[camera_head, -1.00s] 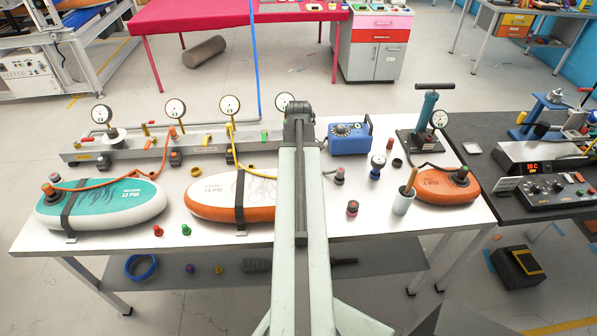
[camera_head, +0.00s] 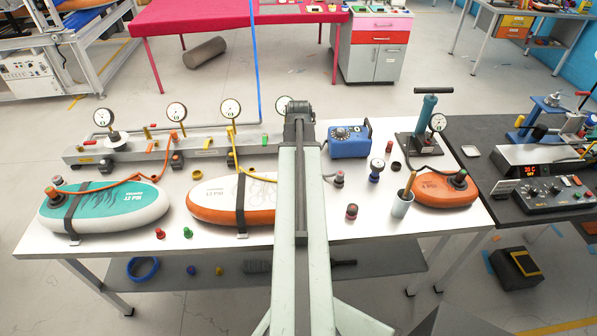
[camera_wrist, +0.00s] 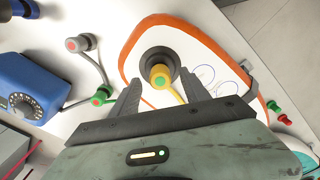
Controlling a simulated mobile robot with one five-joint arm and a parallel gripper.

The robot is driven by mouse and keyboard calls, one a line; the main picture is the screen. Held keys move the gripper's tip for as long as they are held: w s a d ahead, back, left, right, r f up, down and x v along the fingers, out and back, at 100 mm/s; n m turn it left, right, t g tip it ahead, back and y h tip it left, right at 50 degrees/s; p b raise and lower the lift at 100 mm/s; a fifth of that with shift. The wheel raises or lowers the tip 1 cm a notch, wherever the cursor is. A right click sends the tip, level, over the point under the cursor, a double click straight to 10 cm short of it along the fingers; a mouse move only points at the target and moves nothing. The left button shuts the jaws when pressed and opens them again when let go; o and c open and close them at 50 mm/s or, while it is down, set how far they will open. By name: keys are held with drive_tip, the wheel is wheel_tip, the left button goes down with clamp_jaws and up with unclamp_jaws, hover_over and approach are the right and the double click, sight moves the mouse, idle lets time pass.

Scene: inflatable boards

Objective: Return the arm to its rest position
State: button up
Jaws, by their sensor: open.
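My gripper (camera_wrist: 153,92) shows in the wrist view with its two dark fingers apart and nothing held between them. Beyond the fingers is the orange-rimmed white board (camera_wrist: 205,45), with a dark round valve fitting and a yellow plug (camera_wrist: 161,76) on it. I cannot tell how far the fingers are from the plug. In the head view my pale arm reaches forward over the table and hides the right end of this orange and white board (camera_head: 213,200). The gripper itself is hidden there behind the arm.
The white table (camera_head: 120,235) also bears a teal board (camera_head: 120,205), a gauge manifold (camera_head: 205,146), a blue box (camera_head: 348,143), a cup (camera_head: 402,204), a small orange board (camera_head: 440,190) and a pump (camera_head: 425,110). A dark bench (camera_head: 480,130) adjoins at right.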

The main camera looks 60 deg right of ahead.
wheel_tip(320, 180, up, 6)
drive_tip(key=p, duration=0.4)
drive_tip(key=shift+p, duration=0.35)
drive_tip(key=shift+f, duration=0.1)
drive_tip(key=shift+w, duration=0.1)
drive_tip(key=w+a+f+n+b, duration=0.2)
drive_tip(key=w+a+n, duration=0.1)
drive_tip(key=w+a, duration=0.7)
drive_tip(key=w+a+f+n+b, duration=0.2)
drive_tip(key=w+a, duration=0.7)
drive_tip(key=a, duration=0.2)
drive_tip(key=w+a+f+m+b, duration=0.1)
drive_tip(key=a+m, duration=0.1)
drive_tip(key=a, duration=1.2)
drive_tip(key=w+a+f+m+b, duration=0.1)
drive_tip(key=a+f+m+b, duration=0.1)
drive_tip(key=a, duration=1.2)
drive_tip(key=shift+w+a, duration=0.35)
drive_tip(key=shift+a, duration=0.05)
